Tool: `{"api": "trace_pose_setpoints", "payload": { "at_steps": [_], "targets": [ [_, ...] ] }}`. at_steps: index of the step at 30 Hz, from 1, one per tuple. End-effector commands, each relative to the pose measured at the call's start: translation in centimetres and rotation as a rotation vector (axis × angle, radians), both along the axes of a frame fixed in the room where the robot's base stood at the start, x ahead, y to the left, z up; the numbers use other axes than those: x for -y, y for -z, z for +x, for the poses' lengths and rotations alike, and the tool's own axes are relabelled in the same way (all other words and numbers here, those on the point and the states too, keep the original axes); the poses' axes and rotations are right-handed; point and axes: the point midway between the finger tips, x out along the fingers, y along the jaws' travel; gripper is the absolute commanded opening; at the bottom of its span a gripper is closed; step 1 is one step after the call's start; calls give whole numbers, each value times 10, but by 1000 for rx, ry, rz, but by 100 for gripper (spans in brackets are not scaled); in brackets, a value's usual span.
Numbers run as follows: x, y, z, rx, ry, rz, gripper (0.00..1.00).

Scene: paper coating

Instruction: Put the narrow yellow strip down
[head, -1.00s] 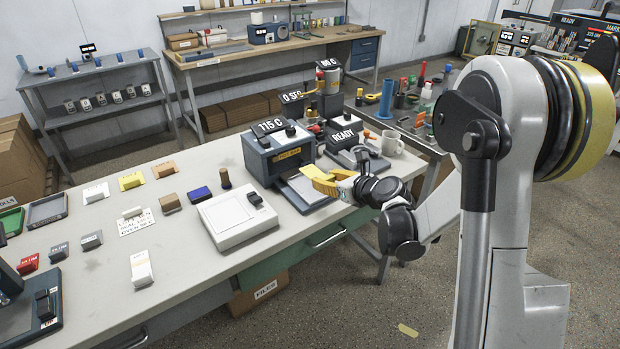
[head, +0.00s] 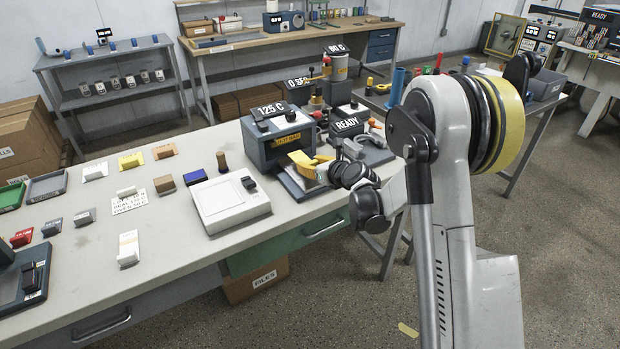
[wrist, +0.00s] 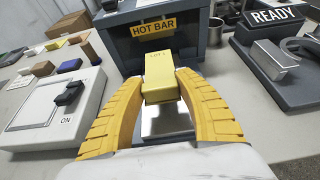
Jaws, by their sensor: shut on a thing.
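The narrow yellow strip (wrist: 160,66) stands out between the two yellow fingers of my gripper (wrist: 163,84) in the wrist view. The fingers are shut on it from both sides. In the head view the strip (head: 299,157) and my gripper (head: 320,168) are at the front opening of the blue-grey hot bar machine (head: 262,152). The strip lies over a shiny plate (wrist: 164,122) in front of that machine. I cannot tell whether the strip touches the plate. My gripper hides part of the plate.
A white box with an ON switch (head: 228,212) stands left of the hot bar machine, and a READY device (head: 365,155) stands close on its right. Several small blocks and cards are spread further left. Bare tabletop (head: 175,275) shows near the front edge.

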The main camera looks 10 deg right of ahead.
Motion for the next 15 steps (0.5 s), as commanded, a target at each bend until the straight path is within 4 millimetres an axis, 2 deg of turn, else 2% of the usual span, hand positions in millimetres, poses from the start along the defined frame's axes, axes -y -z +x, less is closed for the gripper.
{"api": "trace_pose_setpoints", "payload": {
  "at_steps": [9,15],
  "targets": [
    [0,41,1,0,0,0,23],
    [0,39,0,0,0,0,23]
  ]
}}
